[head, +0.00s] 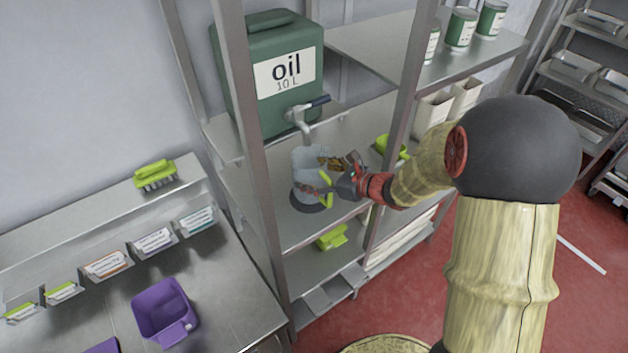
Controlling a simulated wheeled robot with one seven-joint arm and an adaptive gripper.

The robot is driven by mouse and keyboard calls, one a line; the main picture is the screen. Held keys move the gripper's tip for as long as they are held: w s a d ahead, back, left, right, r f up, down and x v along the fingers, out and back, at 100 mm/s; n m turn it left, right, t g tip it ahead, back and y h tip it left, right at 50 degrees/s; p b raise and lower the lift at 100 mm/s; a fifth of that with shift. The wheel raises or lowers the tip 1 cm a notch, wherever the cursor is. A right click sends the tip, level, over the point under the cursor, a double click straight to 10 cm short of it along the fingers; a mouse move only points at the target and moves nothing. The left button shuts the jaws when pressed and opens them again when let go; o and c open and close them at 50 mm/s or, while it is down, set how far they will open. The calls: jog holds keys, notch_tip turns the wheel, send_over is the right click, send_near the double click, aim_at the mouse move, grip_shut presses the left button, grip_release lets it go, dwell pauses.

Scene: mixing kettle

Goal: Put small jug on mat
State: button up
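The small jug (306,162) is clear and pale with a green handle (327,190). It stands upright on the middle shelf of the metal rack, below the oil tap. A dark round mat (307,207) shows under the jug's base; whether the base fully touches it is hard to tell. My gripper (322,175) is at the jug's right side, by the handle. Its two fingers are spread apart, one higher and one lower, with the handle side between them. The fingers partly cover the jug.
A green oil container (262,95) with a tap (303,113) stands just above. Rack posts (258,170) flank the shelf opening. A green scoop (391,147) lies to the right.

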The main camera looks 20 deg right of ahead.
jog(key=shift+f, duration=0.95)
jog(key=shift+f+b, duration=0.2)
jog(key=shift+b, duration=0.15)
jog(key=o, duration=1.2)
jog(key=shift+o, duration=0.2)
jog(key=shift+r, duration=0.1)
